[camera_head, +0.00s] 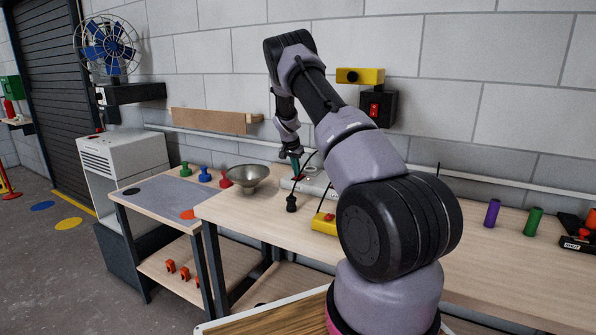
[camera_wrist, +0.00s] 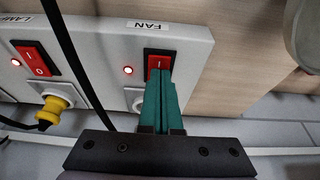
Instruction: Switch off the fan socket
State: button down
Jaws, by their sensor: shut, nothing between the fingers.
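The fan socket's red rocker switch (camera_wrist: 158,59) sits below a FAN label (camera_wrist: 147,25) on a pale panel (camera_wrist: 190,50) in the wrist view. Its upper part with the "I" mark shows; its lower part is hidden behind my fingertips. A small red light (camera_wrist: 128,70) beside it is lit. My gripper (camera_wrist: 162,76) has teal fingers shut together with nothing between them. The tips are over the switch's lower end; I cannot tell if they touch. In the head view my gripper (camera_head: 296,165) is low over the bench by the panel (camera_head: 310,183).
The lamp socket's red switch (camera_wrist: 36,60) has a lit light and a yellow plug (camera_wrist: 54,106) below. A black cable crosses in front of the panel.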

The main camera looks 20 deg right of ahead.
jog(key=shift+a, duration=0.15)
jog(key=shift+r, duration=0.25)
jog(key=v, duration=1.3)
jog(key=shift+d+r, duration=0.25)
jog(key=shift+r, duration=0.05)
jog(key=shift+w, duration=0.15)
